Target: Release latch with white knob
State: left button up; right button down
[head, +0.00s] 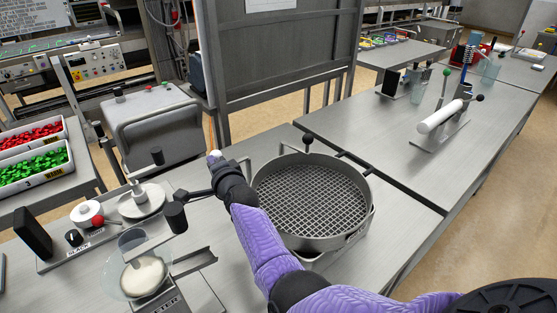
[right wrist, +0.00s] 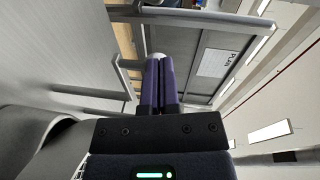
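The white knob (head: 213,154) shows at the tips of my right gripper (head: 216,165), left of a round metal drum (head: 368,205) with a mesh floor. In the right wrist view, the purple fingers of my right gripper (right wrist: 160,70) lie close together, and a pale rounded end of the white knob (right wrist: 157,56) shows at their tips. The fingers appear shut on it and hide most of it. The latch itself is hard to make out behind the gripper. A grey bar (right wrist: 121,78) stands beside the fingers. My left gripper is out of view.
A black knob (head: 307,141) stands at the drum's far rim. Left of my gripper are a black cylinder (head: 175,217), a red knob (head: 98,221) and a glass dish (head: 118,284). A grey panel (head: 280,60) rises behind. The right table (head: 400,160) has clear room.

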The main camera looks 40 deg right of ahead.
jog(key=s+r+p, duration=0.1)
jog(key=s+p, duration=0.2)
jog(key=s, duration=0.4)
jog(key=shift+s+a+p, duration=0.25)
jog(key=shift+a+p, duration=0.05)
jog(key=shift+p, duration=0.05)
